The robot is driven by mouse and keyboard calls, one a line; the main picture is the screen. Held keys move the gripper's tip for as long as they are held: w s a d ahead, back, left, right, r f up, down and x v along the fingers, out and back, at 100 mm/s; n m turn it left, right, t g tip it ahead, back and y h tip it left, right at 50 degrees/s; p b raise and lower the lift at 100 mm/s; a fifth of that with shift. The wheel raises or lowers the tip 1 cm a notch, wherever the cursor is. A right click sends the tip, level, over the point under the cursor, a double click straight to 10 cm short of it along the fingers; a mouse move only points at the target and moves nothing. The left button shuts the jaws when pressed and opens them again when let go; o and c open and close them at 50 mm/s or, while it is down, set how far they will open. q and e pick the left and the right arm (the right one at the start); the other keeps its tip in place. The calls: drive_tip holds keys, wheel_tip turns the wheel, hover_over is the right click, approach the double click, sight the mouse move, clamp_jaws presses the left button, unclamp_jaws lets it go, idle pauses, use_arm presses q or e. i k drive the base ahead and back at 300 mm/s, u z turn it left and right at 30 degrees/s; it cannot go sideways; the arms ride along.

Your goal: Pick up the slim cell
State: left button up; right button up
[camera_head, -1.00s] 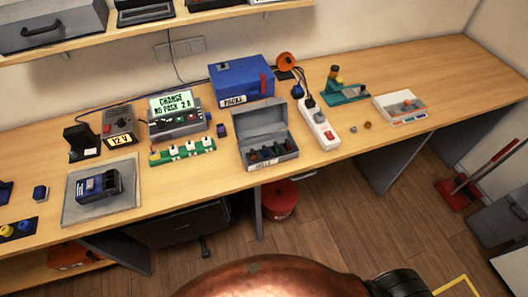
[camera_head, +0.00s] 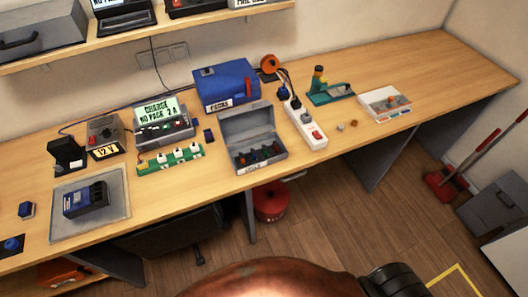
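An open grey box (camera_head: 240,128) with a raised lid stands near the bench's front edge, in the middle of the head view. Its front label is too small to read surely. Several small dark cells (camera_head: 258,156), some with reddish parts, sit inside it; I cannot tell which one is slim. A small dark blue block (camera_head: 209,136) stands on the bench left of the box. Neither my left nor my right gripper is in view.
A charger with a lit screen (camera_head: 157,110) and a green strip (camera_head: 168,162) stand left of the box. A blue PACKS case (camera_head: 226,84) is behind it, a white power strip (camera_head: 303,122) to its right. The bench (camera_head: 440,80) is clear at far right.

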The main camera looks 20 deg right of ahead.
sight(264, 148)
drive_tip(key=k, duration=0.55)
drive_tip(key=z, duration=0.6)
drive_tip(key=i, duration=1.2)
drive_tip(key=u, duration=0.55)
